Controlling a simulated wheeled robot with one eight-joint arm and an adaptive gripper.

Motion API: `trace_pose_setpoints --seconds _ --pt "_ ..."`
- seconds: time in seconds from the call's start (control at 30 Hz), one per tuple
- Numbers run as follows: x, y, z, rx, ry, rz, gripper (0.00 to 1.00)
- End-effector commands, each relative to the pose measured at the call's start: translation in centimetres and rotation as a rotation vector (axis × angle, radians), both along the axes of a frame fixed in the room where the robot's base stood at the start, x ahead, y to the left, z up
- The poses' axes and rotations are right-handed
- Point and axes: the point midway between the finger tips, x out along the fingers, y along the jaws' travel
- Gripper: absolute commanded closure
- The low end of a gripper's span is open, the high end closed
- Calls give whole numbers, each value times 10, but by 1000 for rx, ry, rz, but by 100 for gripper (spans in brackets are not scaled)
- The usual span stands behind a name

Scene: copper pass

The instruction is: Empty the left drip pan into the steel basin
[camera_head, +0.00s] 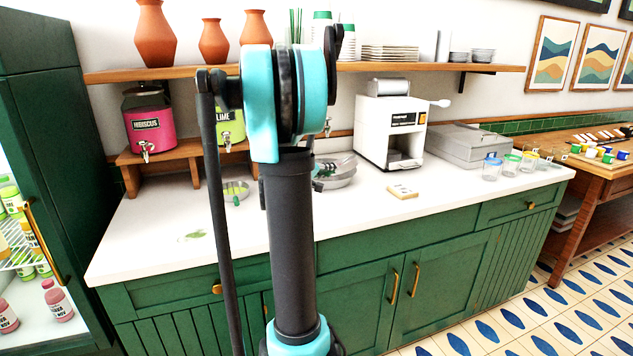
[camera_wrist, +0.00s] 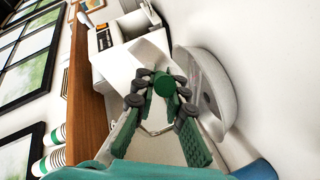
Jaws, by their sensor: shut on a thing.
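The steel basin (camera_head: 341,179) stands on the white counter, partly hidden behind my arm in the head view. In the wrist view, a pale curved vessel that looks like the basin (camera_wrist: 226,92) is right of the fingertips. My gripper (camera_wrist: 165,90) is shut on a green round grip, apparently the left drip pan's handle. A pale grey surface beyond it looks like the pan (camera_wrist: 150,52), seemingly tilted; its contents are hidden. My gripper (camera_head: 322,172) is at the basin in the head view. Another drip pan (camera_head: 236,188) with green liquid sits before the lime dispenser (camera_head: 231,126).
The pink hibiscus dispenser (camera_head: 148,122) stands on a wooden riser, with no pan visible beneath it. A green splash (camera_head: 192,236) lies on the counter. A white machine (camera_head: 390,130) and small card (camera_head: 402,191) are right of the basin. The front counter is mostly clear.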

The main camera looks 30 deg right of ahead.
Motion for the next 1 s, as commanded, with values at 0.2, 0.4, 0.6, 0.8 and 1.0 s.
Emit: trace_pose_setpoints --seconds 0.2,0.4,0.6,0.8,1.0 --pt "3 2 -1 -16 28 -1 100" --pt "9 5 -3 -36 59 0 100" --pt "16 10 1 -70 119 1 100" --pt "26 15 5 -115 194 0 100" --pt "29 17 7 -141 240 -2 100"
